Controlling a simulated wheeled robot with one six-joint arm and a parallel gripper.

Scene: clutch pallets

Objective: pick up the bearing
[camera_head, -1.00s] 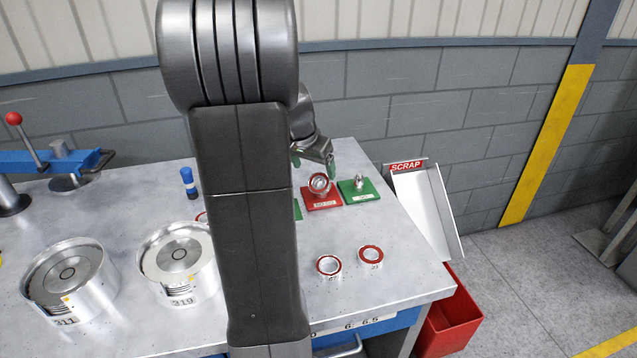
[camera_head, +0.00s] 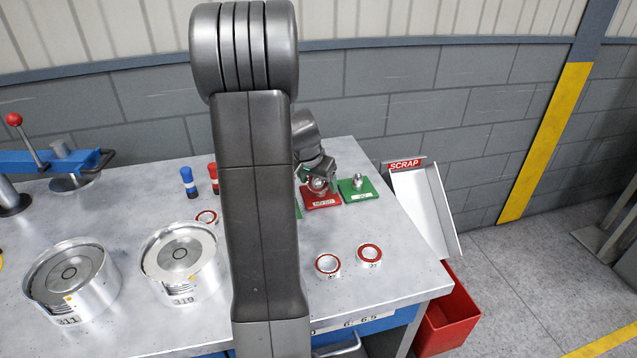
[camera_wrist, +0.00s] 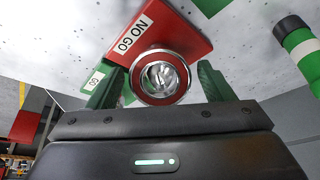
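A bearing with a red face ring (camera_head: 317,184) sits on the peg of the red NO GO plate (camera_head: 322,203) near the back right of the bench. In the wrist view the bearing (camera_wrist: 138,87) lies between the green fingertips of my gripper (camera_wrist: 160,85), one on each side. The fingers are open, and a small gap shows between each finger and the bearing. In the head view my gripper (camera_head: 316,172) is down at the bearing and partly hides it. Two more red-faced bearings (camera_head: 328,264) (camera_head: 369,254) lie at the front right, and another (camera_head: 206,217) lies left of my arm.
A green plate with a bare peg (camera_head: 358,189) stands right beside the red one. A blue-and-black plug (camera_head: 188,183) and a red one (camera_head: 213,178) stand left. Metal housings (camera_head: 180,262) are at the front left. A scrap chute (camera_head: 425,205) borders the bench's right edge.

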